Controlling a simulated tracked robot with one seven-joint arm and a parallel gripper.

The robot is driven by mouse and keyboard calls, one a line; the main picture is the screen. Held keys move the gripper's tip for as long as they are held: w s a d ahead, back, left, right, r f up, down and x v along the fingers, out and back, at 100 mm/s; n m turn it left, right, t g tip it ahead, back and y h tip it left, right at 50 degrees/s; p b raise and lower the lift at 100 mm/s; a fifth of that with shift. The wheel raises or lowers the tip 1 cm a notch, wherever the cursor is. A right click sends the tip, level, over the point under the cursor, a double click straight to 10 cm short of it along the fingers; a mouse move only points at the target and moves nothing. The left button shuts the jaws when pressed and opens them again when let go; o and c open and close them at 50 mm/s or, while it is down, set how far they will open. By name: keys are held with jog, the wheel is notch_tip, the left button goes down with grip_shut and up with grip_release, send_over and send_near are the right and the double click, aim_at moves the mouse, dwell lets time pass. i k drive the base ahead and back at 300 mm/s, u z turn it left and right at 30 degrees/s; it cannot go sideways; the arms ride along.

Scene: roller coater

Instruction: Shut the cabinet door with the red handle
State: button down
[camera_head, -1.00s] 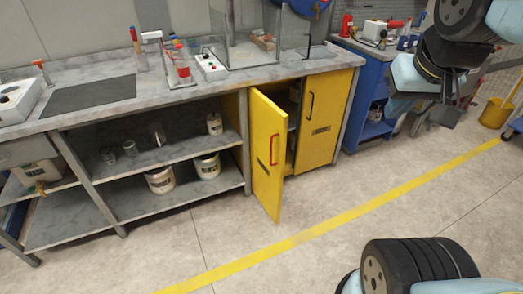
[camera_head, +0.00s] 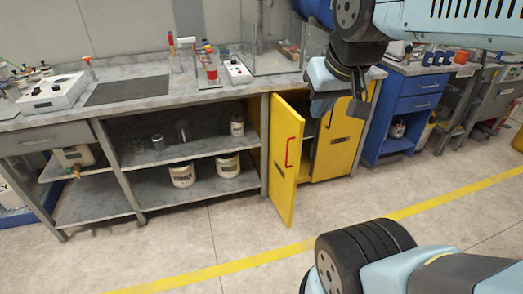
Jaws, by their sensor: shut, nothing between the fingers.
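The yellow cabinet door with the red handle (camera_head: 284,160) stands ajar, swung out from the cabinet under the bench. Its red handle (camera_head: 289,152) is upright on the door's face. The dark cabinet inside shows in a narrow gap to the door's right. My gripper (camera_head: 362,98) is shut and empty. It hangs in the air, up and to the right of the open door in the picture, covering part of the second yellow door. It appears apart from the red-handled door.
The second yellow door (camera_head: 332,150), right of the open one, looks closed. Open shelves with white buckets (camera_head: 182,175) lie left of it. A blue cabinet (camera_head: 408,105) stands further right. Glassware and bottles stand on the grey worktop (camera_head: 150,88). The floor in front is clear, with a yellow line.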

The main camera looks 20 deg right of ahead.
aim_at(286, 127)
jog(key=u, duration=0.1)
jog(key=i, duration=1)
jog(key=z, duration=0.05)
